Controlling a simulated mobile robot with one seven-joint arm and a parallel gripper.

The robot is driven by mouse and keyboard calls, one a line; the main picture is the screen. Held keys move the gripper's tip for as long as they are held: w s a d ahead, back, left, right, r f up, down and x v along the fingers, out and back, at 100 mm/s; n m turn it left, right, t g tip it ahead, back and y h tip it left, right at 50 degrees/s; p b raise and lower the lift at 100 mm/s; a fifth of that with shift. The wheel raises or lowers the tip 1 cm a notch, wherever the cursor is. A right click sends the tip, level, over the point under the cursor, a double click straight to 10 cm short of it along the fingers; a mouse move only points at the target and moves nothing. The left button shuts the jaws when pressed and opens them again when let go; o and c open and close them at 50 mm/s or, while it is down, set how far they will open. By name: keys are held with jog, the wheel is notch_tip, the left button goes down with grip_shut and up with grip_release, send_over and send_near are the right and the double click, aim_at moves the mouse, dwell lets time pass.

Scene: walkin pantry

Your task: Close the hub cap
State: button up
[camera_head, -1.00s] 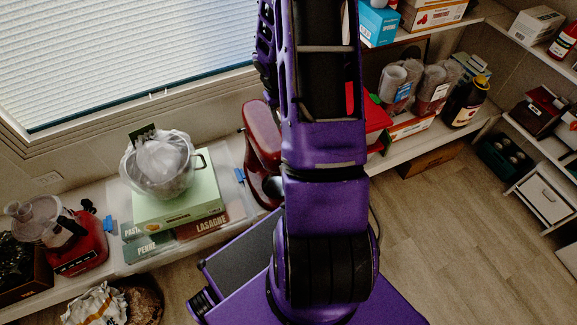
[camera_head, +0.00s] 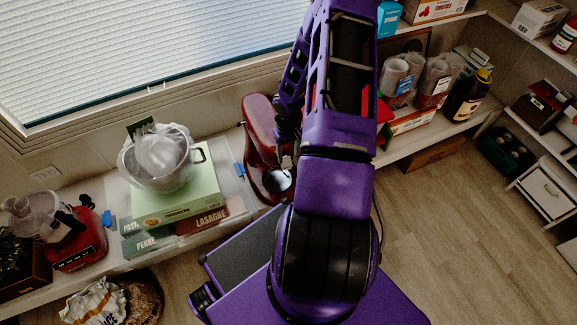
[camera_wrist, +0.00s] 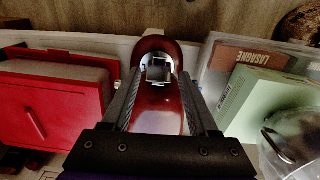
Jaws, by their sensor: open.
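The red stand mixer (camera_head: 262,130) stands on the low shelf under the window, beside my arm. In the wrist view, its glossy red head (camera_wrist: 160,112) points away from me, between my fingers. At its far end is a round silver hub (camera_wrist: 147,60) with a small grey, square-edged piece (camera_wrist: 158,72), which looks like the hub cap; its exact angle is unclear. My gripper (camera_wrist: 159,78) is open, with one finger on each side of the head and the tips near the hub. I cannot tell whether they touch. In the head view my arm partly hides the gripper and mixer.
A red box (camera_wrist: 50,112) stands left of the mixer in the wrist view. Shelves with jars and boxes stand right in the head view.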

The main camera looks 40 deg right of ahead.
aim_at(289, 168)
notch_tip(289, 168, down, 6)
jog(key=shift+f+b, duration=0.2)
jog(key=shift+b, duration=0.2)
jog(key=shift+c, duration=0.2)
grip_shut()
